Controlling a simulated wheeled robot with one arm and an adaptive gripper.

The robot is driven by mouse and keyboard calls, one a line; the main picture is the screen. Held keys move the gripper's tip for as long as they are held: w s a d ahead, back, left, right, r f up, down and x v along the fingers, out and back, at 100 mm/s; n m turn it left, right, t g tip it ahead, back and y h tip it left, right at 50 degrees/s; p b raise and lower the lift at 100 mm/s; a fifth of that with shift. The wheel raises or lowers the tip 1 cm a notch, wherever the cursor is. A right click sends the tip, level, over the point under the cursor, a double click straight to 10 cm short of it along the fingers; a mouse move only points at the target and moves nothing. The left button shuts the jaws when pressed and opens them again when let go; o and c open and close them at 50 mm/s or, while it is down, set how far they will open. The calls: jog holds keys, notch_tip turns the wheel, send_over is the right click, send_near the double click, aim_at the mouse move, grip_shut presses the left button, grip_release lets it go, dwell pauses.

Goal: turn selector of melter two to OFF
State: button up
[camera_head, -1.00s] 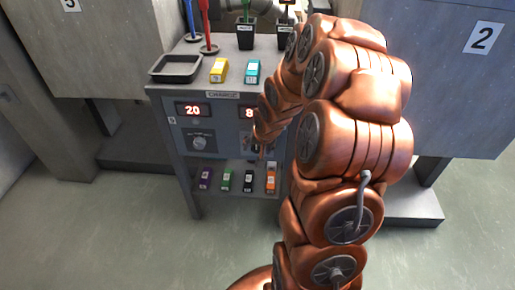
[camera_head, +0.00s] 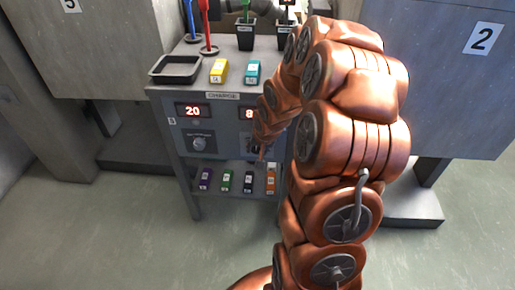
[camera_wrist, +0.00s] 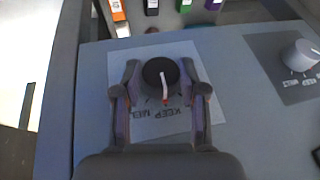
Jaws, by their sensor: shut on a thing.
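In the wrist view, a dark round selector knob (camera_wrist: 158,70) with a white, red-tipped pointer stands on a pale label plate (camera_wrist: 125,72). The plate carries upside-down text reading KEEP and part of MELT. My gripper (camera_wrist: 160,75) has one finger on each side of this knob and is shut on it. The pointer points down in the picture, toward the printed words. Any OFF mark is not readable. In the head view my arm hides most of this selector, below the right red display (camera_head: 247,113).
A second, grey selector knob (camera_wrist: 301,54) is at the right in the wrist view; it also shows in the head view (camera_head: 199,142), under the display reading 20 (camera_head: 193,110). Several coloured blocks lie on the lower shelf (camera_head: 215,187). A black tray (camera_head: 175,69) stands on top.

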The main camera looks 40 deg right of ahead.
jog(key=shift+w+a+g+h, duration=0.1)
jog(key=shift+g+h, duration=0.2)
jog(key=shift+h, duration=0.1)
jog(key=shift+w+a+n+g+h+b, duration=0.15)
jog(key=shift+n+g+h+b, duration=0.25)
jog(key=shift+g+h+b, duration=0.6)
jog(key=shift+w+a+f+n+g+h+b, duration=0.1)
jog(key=shift+n+g+h+b, duration=0.1)
jog(key=shift+g+h+b, duration=0.45)
jog(key=shift+w+a+f+n+g+h+b, duration=0.1)
jog(key=shift+n+g+h+b, duration=0.1)
jog(key=shift+g+h, duration=0.7)
jog(key=shift+s+r+h, duration=0.1)
jog(key=shift+h, duration=0.35)
jog(key=o, duration=1.1)
jog(key=shift+o, duration=0.2)
jog(key=shift+r, duration=0.1)
jog(key=s+v, duration=0.1)
jog(key=v, duration=1.1)
jog(key=shift+w, duration=0.4)
